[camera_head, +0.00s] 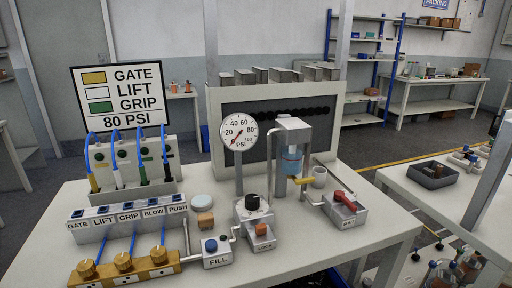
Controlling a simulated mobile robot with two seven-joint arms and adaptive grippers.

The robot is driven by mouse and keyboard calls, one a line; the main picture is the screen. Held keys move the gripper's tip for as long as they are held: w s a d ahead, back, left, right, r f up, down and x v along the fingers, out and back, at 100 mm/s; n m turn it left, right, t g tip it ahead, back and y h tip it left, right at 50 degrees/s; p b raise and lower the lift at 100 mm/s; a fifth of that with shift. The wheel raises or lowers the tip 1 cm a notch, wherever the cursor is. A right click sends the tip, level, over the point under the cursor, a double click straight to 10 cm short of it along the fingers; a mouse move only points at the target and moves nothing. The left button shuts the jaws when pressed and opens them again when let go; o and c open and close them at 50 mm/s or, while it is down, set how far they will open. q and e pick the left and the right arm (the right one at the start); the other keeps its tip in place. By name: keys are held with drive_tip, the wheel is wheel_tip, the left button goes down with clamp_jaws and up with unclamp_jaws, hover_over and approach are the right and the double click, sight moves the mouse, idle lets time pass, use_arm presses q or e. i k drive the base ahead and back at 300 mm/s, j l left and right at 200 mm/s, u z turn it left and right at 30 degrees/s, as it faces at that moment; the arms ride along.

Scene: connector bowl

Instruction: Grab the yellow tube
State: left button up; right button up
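The yellow tube (94,182) stands upright at the left of the table, the leftmost in a row in front of the rack (160,165). A blue hose rises from its top and bends back to the rack. A white tube (118,179) and a green-marked tube (142,176) stand to its right. Neither of my grippers is in view.
A labelled block (125,221) with GATE, LIFT and GRIP sits in front of the tubes. A brass manifold (123,266) is at the front edge. The sign (121,95) stands behind. A pressure gauge (238,132) and a filter unit (292,150) stand right.

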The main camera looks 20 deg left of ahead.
sight(91, 176)
drive_tip(key=u, duration=1.45)
drive_tip(key=j, duration=0.1)
drive_tip(key=k+z, duration=0.05)
